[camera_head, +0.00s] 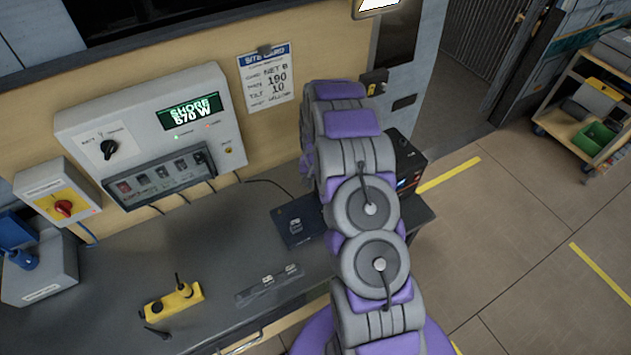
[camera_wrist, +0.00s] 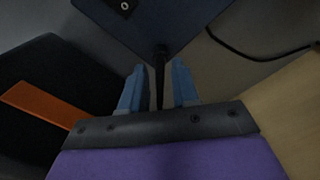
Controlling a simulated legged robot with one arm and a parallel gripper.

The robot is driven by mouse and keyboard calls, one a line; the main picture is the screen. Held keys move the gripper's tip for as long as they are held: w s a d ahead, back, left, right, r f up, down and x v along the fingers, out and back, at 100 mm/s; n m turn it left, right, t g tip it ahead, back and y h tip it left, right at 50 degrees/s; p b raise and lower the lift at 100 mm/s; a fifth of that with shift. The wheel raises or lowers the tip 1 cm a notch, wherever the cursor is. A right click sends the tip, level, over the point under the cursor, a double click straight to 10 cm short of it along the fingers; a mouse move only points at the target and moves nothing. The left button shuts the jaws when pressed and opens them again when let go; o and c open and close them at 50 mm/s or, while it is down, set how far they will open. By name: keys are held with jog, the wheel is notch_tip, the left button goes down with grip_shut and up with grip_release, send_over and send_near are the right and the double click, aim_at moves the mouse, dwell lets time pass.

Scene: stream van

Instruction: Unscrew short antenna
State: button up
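In the wrist view, a thin black rod (camera_wrist: 160,88), which looks like the short antenna, runs from the edge of a dark blue box or plate (camera_wrist: 180,20) down between my fingers. My gripper (camera_wrist: 158,67) has its two blue fingers apart, one on each side of the rod. A narrow gap shows between the rod and each finger. In the head view, my arm hides my gripper and the rod. A dark blue plate (camera_head: 290,240) lies on the bench left of my arm and is partly covered by it.
A yellow block (camera_head: 172,302) with a short upright black piece stands on the grey bench (camera_head: 215,240). A power panel (camera_head: 140,125) and a red-knob switch box (camera_head: 60,192) stand at the back. A black box (camera_head: 408,165) stands behind my arm. A cart (camera_head: 585,110) stands far right.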

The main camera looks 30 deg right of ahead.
jog(key=m, duration=0.4)
dwell(0.3)
grip_shut()
jog(key=n, duration=0.3)
jog(key=shift+n, duration=0.3)
